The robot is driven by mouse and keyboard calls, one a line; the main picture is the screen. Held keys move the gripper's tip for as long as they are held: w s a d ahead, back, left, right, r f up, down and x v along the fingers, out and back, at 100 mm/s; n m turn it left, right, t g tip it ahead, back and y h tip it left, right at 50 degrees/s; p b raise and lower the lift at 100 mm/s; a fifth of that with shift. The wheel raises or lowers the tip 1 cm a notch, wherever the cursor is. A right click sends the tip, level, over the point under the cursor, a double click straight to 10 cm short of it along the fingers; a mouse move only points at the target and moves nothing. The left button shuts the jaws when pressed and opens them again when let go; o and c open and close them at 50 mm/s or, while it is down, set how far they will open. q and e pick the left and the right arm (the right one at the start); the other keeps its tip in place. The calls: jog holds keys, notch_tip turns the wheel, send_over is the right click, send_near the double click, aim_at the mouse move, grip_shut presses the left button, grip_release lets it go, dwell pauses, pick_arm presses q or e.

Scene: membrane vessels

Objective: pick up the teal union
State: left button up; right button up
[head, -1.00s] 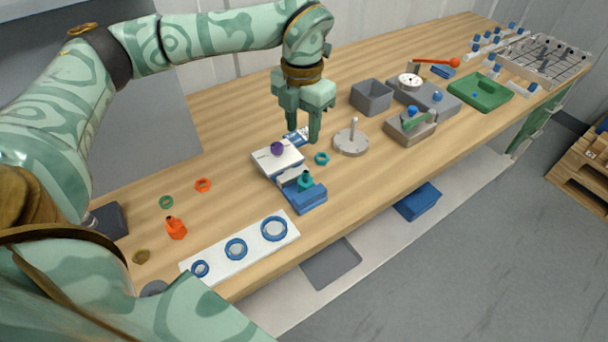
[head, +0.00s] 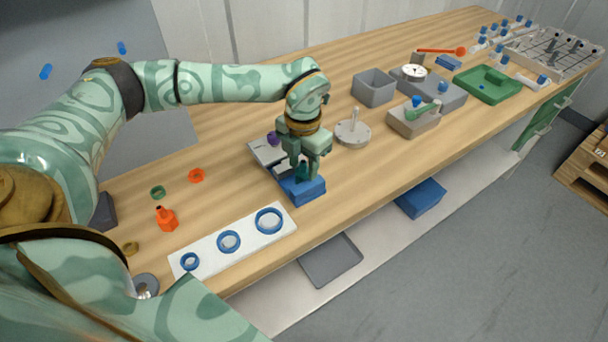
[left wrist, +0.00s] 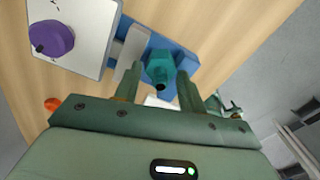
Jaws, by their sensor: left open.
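The teal union (left wrist: 160,68) is a hex-bodied fitting with a narrow dark-ended neck, held in a blue fixture (left wrist: 180,55) with a grey jaw beside it. In the head view, the blue fixture (head: 305,190) sits near the front of the bench, and the teal union (head: 302,170) is mostly hidden by my gripper. My left gripper (head: 303,174) is open and points down over it. In the left wrist view, the fingers of my left gripper (left wrist: 158,85) stand on either side of the union, with gaps visible. My right gripper is not in view.
A white box with a purple knob (left wrist: 52,40) adjoins the fixture. A white board with blue rings (head: 230,242) lies in front, an orange fitting (head: 166,218) to the left. A round grey base with a post (head: 353,133) stands to the right.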

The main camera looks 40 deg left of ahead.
pick_arm(q)
jog(key=shift+r, duration=0.1)
jog(key=c, duration=0.6)
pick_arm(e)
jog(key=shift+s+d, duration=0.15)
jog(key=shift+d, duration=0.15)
pick_arm(q)
jog(key=shift+r, duration=0.1)
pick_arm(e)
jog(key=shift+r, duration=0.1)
